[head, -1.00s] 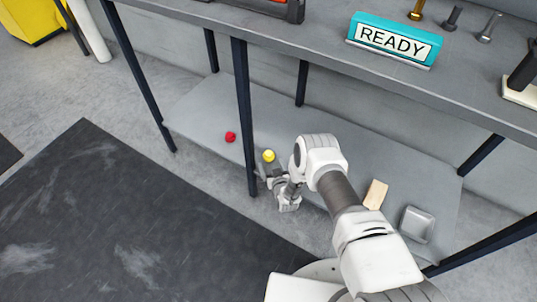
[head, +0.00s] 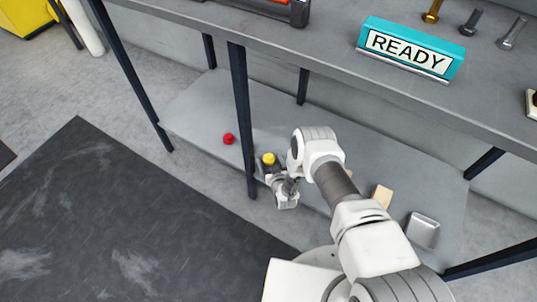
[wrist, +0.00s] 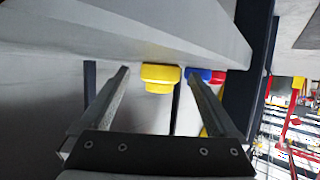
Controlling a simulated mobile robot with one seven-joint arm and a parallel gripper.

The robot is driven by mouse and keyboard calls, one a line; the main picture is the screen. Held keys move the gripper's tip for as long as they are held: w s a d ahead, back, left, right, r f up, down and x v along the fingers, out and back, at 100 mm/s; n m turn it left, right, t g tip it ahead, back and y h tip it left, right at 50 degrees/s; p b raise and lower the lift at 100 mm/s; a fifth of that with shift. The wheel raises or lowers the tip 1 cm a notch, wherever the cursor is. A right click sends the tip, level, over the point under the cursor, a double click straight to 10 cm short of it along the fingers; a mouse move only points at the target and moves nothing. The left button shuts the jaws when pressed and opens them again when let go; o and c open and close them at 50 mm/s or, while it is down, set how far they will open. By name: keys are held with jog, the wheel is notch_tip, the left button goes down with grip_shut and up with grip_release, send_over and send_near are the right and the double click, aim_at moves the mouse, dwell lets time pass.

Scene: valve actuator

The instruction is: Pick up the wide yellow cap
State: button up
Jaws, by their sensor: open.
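The wide yellow cap (head: 268,159) rests on the lower shelf near the front table leg. In the wrist view the yellow cap (wrist: 160,76) shows beyond my fingertips, in the gap between the two fingers, its broader part against the shelf surface. My gripper (head: 266,172) is low at the shelf's front edge, right beside the cap in the head view. In the wrist view my gripper (wrist: 157,72) is open with nothing held. I cannot tell exactly how far the fingertips are from the cap.
A red cap (head: 229,138) lies on the shelf, left of the table leg (head: 243,120). A blue object (wrist: 199,75) shows beside the yellow cap in the wrist view. A wooden block (head: 382,196) and a grey tray (head: 423,231) lie to the right. The tabletop (head: 330,50) overhangs the shelf.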

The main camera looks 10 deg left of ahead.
jog(key=c, duration=1.4)
jog(key=shift+w+r, duration=0.1)
jog(key=shift+r, duration=0.15)
